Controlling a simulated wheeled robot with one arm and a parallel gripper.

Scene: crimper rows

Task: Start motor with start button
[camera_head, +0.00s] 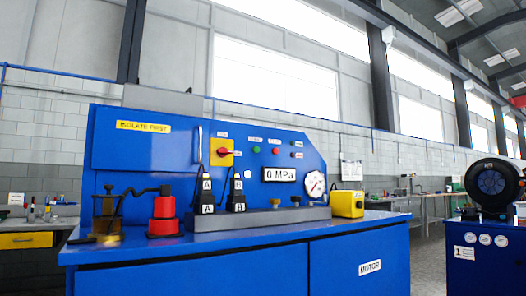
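A blue control panel (150,150) stands upright on a blue bench. A small green button (256,150) sits on its upper right part under a small label too small to read; it looks like the start button. A red button (276,151) is just right of it. The bench front carries a white plate reading "MOTOR" (369,267). The motor itself cannot be made out. A display reads "0 MPa" (280,174), with a round gauge (314,185) to its right. My gripper is not in view.
A yellow switch plate with a red knob (222,152) is left of the buttons. Black connectors marked A and B (237,192), a red cylinder (164,212) and a yellow box (347,203) stand on the bench. A second blue cabinet (490,270) is at right, beyond open floor.

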